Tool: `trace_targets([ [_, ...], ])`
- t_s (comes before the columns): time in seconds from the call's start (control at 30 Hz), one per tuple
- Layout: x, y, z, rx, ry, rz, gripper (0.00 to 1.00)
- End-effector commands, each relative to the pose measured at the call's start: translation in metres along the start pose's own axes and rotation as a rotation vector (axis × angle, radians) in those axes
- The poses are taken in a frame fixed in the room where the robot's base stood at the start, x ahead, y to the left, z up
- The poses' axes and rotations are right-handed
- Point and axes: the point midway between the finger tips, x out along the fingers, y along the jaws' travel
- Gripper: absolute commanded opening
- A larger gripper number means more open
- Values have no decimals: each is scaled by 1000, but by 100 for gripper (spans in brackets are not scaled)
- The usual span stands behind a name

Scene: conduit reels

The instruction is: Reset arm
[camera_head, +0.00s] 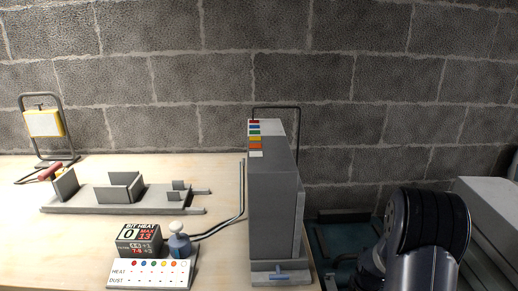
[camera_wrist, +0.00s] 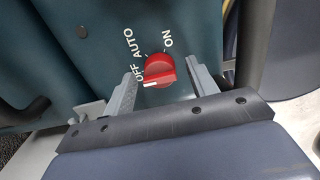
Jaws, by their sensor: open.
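My gripper (camera_wrist: 160,70) is open in the wrist view, with one grey finger on each side of a red rotary knob (camera_wrist: 160,69). The knob is on a dark teal panel (camera_wrist: 95,55) marked OFF, AUTO and ON. The knob's white mark is at its lower left, on the OFF side. In the head view my dark arm is at the lower right, and my gripper is hidden there.
A wooden bench (camera_head: 80,230) holds a grey fixture (camera_head: 120,195), a display box (camera_head: 139,239), a white label board (camera_head: 150,273) and a work lamp (camera_head: 45,124). A tall grey cabinet (camera_head: 272,205) stands left of my arm. A light grey box (camera_head: 490,210) is at the right.

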Motion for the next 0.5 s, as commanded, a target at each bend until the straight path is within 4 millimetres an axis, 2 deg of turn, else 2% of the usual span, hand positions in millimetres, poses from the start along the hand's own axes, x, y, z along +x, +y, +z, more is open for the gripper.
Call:
trace_targets([
  [0.03, -12, 1, 0, 2, -2, 5, 55],
  [0.5, -106, 1, 0, 2, -2, 5, 55],
])
